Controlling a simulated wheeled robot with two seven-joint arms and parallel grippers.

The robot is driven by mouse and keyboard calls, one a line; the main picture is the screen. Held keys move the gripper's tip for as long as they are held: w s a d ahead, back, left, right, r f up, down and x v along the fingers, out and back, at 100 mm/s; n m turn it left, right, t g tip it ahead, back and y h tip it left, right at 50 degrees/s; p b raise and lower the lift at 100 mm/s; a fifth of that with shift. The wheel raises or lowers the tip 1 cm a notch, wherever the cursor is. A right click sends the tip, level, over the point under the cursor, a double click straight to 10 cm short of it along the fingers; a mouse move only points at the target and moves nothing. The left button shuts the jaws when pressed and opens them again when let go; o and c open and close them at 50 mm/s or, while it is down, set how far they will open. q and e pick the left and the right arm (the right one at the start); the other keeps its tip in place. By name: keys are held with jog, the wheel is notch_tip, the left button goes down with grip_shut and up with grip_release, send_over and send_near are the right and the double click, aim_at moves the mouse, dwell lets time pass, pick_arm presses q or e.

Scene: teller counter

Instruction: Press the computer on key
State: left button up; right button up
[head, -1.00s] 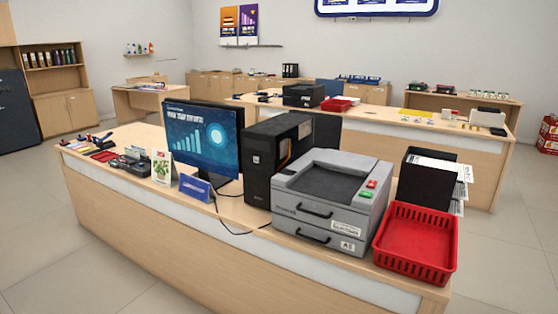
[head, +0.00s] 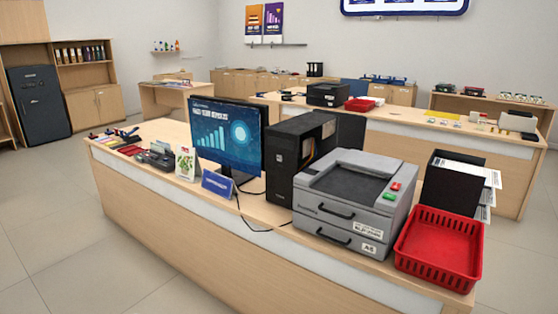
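The computer is a black tower (head: 291,160) standing upright on the wooden counter. Small marks show on its narrow front face, but the on key is too small to make out. A monitor (head: 226,137) with a lit blue chart screen stands just left of the tower. Neither of my grippers is in the head view, and nothing touches the tower.
A grey printer (head: 352,205) with a red and a green button sits right of the tower. A red basket (head: 440,247) and a black paper holder (head: 452,187) are at the counter's right end. A blue sign (head: 217,184) stands in front of the monitor. Floor left of the counter (head: 150,220) is clear.

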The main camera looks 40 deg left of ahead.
pick_arm(q)
grip_shut()
jog(key=shift+w+d, duration=0.1)
jog(key=shift+w, duration=0.05)
dwell(1.4)
